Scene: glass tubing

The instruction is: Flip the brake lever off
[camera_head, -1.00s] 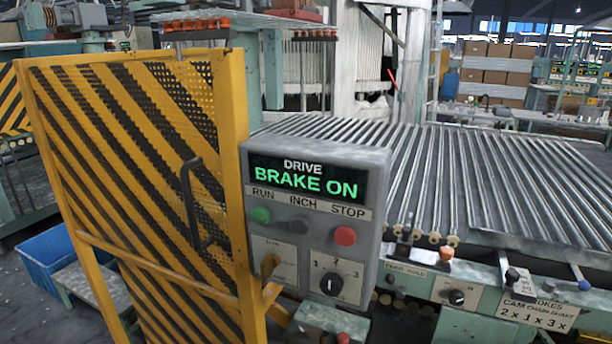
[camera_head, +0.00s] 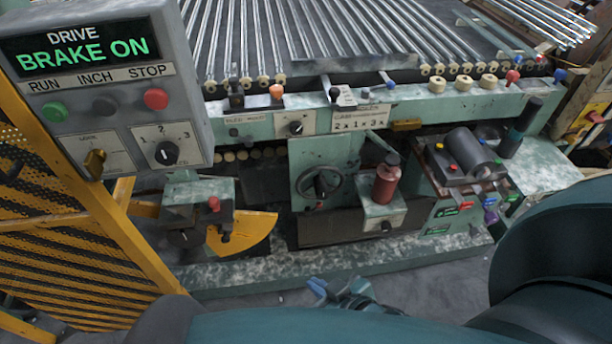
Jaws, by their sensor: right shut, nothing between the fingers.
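The control box display (camera_head: 85,46) reads "DRIVE BRAKE ON" in the head view. No lever is legibly marked as the brake lever. A green housing (camera_head: 190,191) below the box carries a red knob (camera_head: 214,204) and stands beside a yellow sector plate (camera_head: 250,233). Several short levers with knobs line the green rail, including a black-knobbed lever (camera_head: 334,95) and a blue-knobbed one (camera_head: 390,85). My right gripper (camera_head: 322,290) is shut and empty at the bottom centre, in front of the machine base and apart from it. My left gripper is out of view.
A yellow mesh guard (camera_head: 50,240) stands at the left. A hand wheel (camera_head: 320,184), a red bottle (camera_head: 385,183) and a dark cylinder unit (camera_head: 467,153) fill the machine front. Grey floor (camera_head: 420,285) lies open before the base.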

